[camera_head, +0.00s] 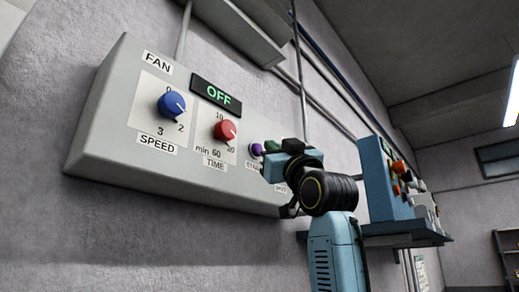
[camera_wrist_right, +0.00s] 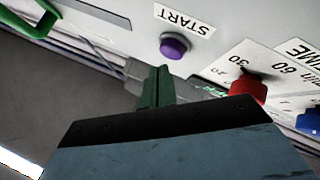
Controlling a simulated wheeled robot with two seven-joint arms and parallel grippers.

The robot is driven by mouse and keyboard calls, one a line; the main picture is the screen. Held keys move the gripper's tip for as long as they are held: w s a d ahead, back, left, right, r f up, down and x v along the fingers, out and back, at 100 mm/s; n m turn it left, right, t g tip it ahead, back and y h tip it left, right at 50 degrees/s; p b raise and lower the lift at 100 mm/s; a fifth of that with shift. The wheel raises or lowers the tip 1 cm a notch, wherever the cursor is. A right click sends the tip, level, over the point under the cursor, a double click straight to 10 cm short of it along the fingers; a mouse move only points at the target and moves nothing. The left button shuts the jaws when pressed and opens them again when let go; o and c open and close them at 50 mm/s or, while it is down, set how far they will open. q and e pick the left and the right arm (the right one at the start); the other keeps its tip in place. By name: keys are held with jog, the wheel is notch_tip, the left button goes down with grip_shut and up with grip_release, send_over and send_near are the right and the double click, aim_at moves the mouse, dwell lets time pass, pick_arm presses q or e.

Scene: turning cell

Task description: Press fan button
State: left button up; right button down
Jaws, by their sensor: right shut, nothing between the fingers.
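The grey fan control box (camera_head: 110,120) is mounted on the wall, with a display (camera_head: 216,94) reading OFF. It has a blue speed knob (camera_head: 171,105), a red time knob (camera_head: 224,131) and a purple button (camera_head: 257,150). In the right wrist view the purple button (camera_wrist_right: 174,46) sits beside a START label (camera_wrist_right: 183,21). My right gripper (camera_wrist_right: 160,72) is shut and empty, its green fingertips just short of the purple button with a small gap seeming to show. In the head view my right gripper (camera_head: 272,147) covers the box's right end. My left gripper is out of view.
A blue panel (camera_head: 376,180) with red and orange controls stands on a shelf (camera_head: 405,235) right of my arm. Conduits run up the wall above the box. A green handle-like part (camera_wrist_right: 35,18) shows at the wrist view's upper left.

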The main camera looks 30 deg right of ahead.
jog(key=shift+w, duration=0.1)
jog(key=shift+w+a, duration=0.2)
jog(key=shift+w, duration=0.1)
jog(key=shift+w+a, duration=0.2)
jog(key=shift+w, duration=0.25)
dwell(0.7)
dwell(0.4)
jog(key=shift+s+d+b, duration=0.35)
jog(key=shift+s+b, duration=0.1)
jog(key=shift+s, duration=0.35)
jog(key=s, duration=0.1)
jog(key=s+d+b, duration=0.1)
jog(key=s, duration=0.1)
jog(key=s+d+b, duration=0.1)
jog(key=shift+s, duration=0.3)
